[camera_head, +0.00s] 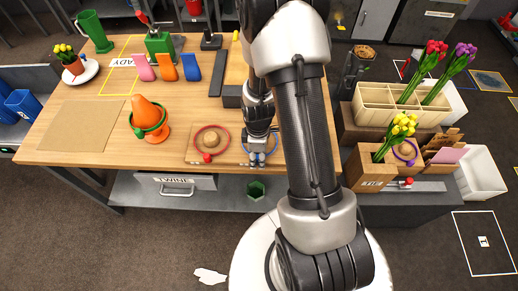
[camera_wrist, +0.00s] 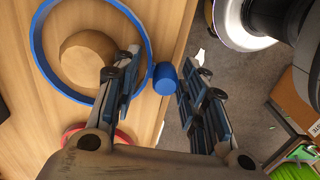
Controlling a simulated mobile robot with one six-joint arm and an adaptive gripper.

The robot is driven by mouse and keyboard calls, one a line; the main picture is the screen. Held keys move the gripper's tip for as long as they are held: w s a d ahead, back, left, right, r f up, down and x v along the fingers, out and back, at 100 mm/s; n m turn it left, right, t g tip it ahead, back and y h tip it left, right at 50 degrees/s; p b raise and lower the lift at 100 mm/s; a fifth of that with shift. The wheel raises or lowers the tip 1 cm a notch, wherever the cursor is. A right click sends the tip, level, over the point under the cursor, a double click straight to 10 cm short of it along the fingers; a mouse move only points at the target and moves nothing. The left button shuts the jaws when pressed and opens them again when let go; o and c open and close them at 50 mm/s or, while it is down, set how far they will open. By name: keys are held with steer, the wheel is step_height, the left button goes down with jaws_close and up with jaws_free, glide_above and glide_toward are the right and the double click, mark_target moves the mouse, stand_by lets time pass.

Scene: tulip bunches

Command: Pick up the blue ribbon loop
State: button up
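The blue ribbon loop (camera_wrist: 36,45) lies around a round wooden peg (camera_wrist: 88,58) on the wooden table, in the wrist view. Its blue cylindrical tab (camera_wrist: 165,78) sits at the loop's right side, near the table edge. My gripper (camera_wrist: 168,66) is open, with one finger on each side of the tab. The left finger overlaps part of the loop in view; I cannot tell whether either finger touches. In the head view my gripper (camera_head: 261,143) points down at the table's front edge, and only bits of blue show below it.
A red ring (camera_head: 196,134) lies around another peg, just left of my gripper. An orange cone with a green ring (camera_head: 150,115) stands farther left. Wooden boxes with tulips (camera_head: 365,170) stand to the right. The twine drawer (camera_head: 180,183) is below the table.

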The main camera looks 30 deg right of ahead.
steer(key=shift+r, duration=0.1)
steer(key=shift+c, duration=0.6)
steer(key=c, duration=0.5)
steer(key=shift+o, duration=0.2)
step_height(320, 180, up, 20)
steer(key=p, duration=0.6)
steer(key=shift+r, duration=0.1)
step_height(320, 180, up, 4)
steer(key=p, duration=0.3)
steer(key=shift+r+p, duration=0.15)
steer(key=shift+p, duration=0.2)
steer(key=shift+s+d, duration=0.1)
